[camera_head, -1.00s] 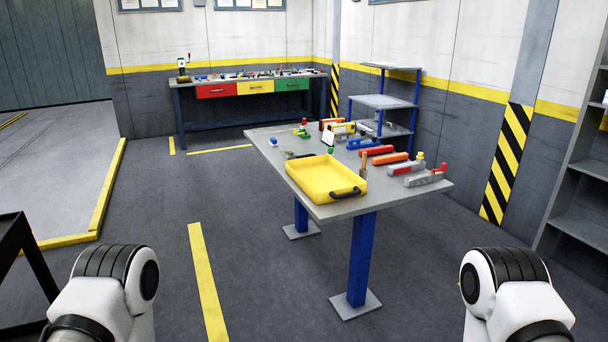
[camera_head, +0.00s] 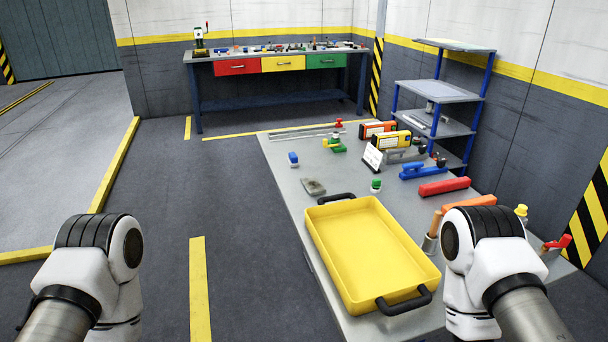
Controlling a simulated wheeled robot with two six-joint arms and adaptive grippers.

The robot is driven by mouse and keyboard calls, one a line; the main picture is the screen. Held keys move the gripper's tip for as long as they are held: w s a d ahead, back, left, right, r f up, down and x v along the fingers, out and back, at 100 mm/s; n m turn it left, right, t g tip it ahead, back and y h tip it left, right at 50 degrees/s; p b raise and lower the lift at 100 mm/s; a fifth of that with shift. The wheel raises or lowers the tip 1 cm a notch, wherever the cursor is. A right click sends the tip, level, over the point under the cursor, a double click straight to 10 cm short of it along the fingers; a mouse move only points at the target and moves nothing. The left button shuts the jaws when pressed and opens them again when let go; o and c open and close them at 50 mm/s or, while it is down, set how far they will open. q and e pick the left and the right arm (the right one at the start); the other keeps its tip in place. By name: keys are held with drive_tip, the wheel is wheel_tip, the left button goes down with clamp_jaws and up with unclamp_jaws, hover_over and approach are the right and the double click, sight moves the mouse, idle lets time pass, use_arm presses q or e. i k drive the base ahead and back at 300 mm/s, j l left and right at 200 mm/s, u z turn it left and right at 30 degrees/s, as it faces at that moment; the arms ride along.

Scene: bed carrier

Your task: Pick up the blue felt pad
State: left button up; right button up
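I cannot make out a blue felt pad for certain. A blue tool-like piece (camera_head: 424,170) lies toward the right back of the grey table (camera_head: 290,190). A small blue and white item (camera_head: 293,159) stands near the table's left edge. A flat grey-brown piece (camera_head: 313,186) lies behind the yellow tray. Neither gripper shows; only white and black parts of my two arms are in view, at the lower left and lower right. My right arm hides part of the table's front right.
A yellow tray (camera_head: 368,250) with black handles sits empty on the table's near part. Red (camera_head: 444,187) and orange (camera_head: 470,203) bars lie to its right. A shelf rack (camera_head: 440,90) stands behind right. A workbench (camera_head: 280,52) is at the back. Floor left of the table is clear.

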sight(293, 161)
drive_tip(key=i+j+u, duration=0.1)
drive_tip(key=u, duration=0.9)
drive_tip(key=i+z, duration=0.1)
drive_tip(key=i, duration=0.5)
drive_tip(key=i+j+z, duration=0.1)
drive_tip(key=i, duration=0.5)
drive_tip(key=i+j+z, duration=0.15)
drive_tip(key=i, duration=0.5)
drive_tip(key=i+j+z, duration=0.1)
drive_tip(key=i, duration=0.5)
drive_tip(key=j, duration=0.1)
